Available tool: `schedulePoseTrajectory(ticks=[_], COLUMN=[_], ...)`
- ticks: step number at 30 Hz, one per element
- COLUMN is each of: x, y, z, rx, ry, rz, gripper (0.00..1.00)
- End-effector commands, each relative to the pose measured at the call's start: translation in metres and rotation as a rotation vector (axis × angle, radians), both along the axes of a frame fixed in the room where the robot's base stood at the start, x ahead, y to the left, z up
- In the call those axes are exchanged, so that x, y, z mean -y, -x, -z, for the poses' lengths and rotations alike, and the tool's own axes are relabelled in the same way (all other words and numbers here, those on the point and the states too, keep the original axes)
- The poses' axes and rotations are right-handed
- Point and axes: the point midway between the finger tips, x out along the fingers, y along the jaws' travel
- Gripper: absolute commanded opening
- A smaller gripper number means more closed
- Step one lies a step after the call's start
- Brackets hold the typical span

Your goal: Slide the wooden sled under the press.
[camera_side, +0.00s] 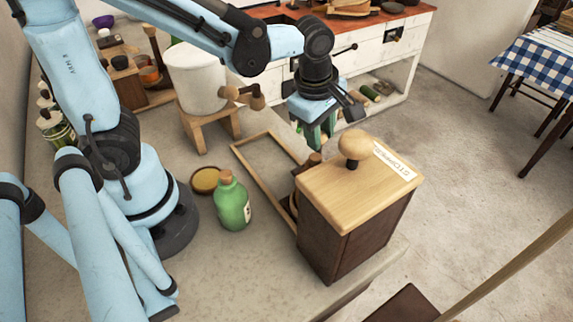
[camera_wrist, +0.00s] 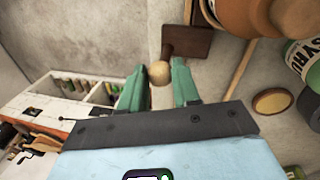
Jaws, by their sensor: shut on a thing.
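The wooden sled shows in the wrist view as a dark brown board (camera_wrist: 190,40) with a short stem and a pale round knob. My gripper (camera_wrist: 159,75) has its two green fingers on either side of that knob and is shut on it. In the side view my gripper (camera_side: 318,132) points down just behind the lidded box, which hides most of the sled. Brown round wooden parts show partly behind the box; they may belong to the press, but I cannot tell. The rest of the press is not clear.
The dark box with a pale lid marked STOPPERS (camera_side: 345,225) stands near the counter's edge. A thin wooden frame (camera_side: 250,163) lies flat beside it.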

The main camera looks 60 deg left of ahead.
Motion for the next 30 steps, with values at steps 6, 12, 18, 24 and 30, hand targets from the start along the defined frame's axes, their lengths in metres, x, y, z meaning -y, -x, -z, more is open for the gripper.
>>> schedulePoseTrajectory(ticks=[6, 12, 18, 24, 30], x=[0.03, 0.033, 0.033, 0.032, 0.032], y=[-0.001, 0.0, 0.0, 0.0, 0.0], z=[0.0, 0.0, 0.0, 0.0, 0.0], rx=[0.004, 0.005, 0.004, 0.004, 0.003], ry=[0.002, 0.001, 0.001, 0.0, 0.001], rz=[0.004, -0.001, -0.001, -0.001, -0.001], gripper=[0.0, 0.0, 0.34, 0.56, 0.56])
